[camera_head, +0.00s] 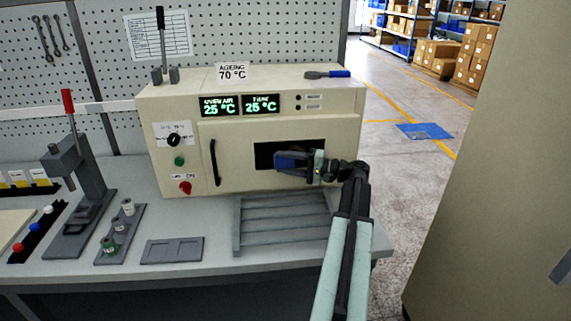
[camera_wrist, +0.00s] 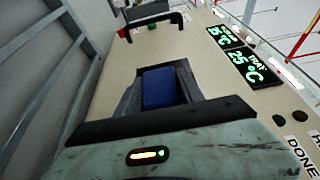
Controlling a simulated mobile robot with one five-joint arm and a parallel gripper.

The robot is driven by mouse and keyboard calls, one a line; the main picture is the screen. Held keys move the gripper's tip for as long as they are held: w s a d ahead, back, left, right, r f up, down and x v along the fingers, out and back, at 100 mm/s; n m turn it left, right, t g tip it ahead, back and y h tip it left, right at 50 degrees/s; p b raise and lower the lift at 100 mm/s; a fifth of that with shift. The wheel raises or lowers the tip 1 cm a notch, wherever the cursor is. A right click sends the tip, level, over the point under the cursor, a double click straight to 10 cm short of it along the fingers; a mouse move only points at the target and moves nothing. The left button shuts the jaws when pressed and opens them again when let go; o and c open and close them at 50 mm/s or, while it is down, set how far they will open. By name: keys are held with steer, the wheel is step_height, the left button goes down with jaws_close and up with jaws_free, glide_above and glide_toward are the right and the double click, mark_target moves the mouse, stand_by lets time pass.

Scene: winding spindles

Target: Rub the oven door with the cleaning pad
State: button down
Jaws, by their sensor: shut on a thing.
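The oven (camera_head: 175,110) is a cream box on the bench with two green displays reading 25 °C. Its door (camera_head: 235,168) is closed, with a black handle (camera_head: 215,163) on the left and a dark window (camera_head: 262,153). My gripper (camera_head: 300,163) is in front of the window and shut on a blue cleaning pad (camera_head: 287,159). The pad also shows between the jaws in the wrist view (camera_wrist: 160,90), with the door (camera_wrist: 125,65) behind it. I cannot tell whether the pad touches the door.
A grey slatted rack (camera_head: 285,225) lies on the bench below the door. A lever press (camera_head: 85,185), a spindle holder (camera_head: 120,232) and a flat grey tray (camera_head: 172,251) stand to the left. A large beige panel (camera_head: 490,170) stands at the right.

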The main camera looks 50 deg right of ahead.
steer(key=shift+w+d, duration=0.45)
steer(key=shift+w, duration=0.1)
steer(key=s+d, duration=0.5)
steer(key=d, duration=0.1)
stand_by(0.9)
steer(key=shift+d, duration=0.1)
steer(key=shift+w+a, duration=0.85)
steer(key=shift+a, duration=0.2)
steer(key=shift+w+a, duration=0.8)
steer(key=shift+a, duration=0.25)
steer(key=shift+w+a, duration=0.85)
steer(key=shift+a, duration=0.2)
steer(key=shift+d+r+p, duration=0.1)
steer(key=shift+r+p, duration=0.2)
steer(key=shift+r, duration=0.1)
steer(key=s+d, duration=0.5)
steer(key=d, duration=0.1)
steer(key=shift+f, duration=0.15)
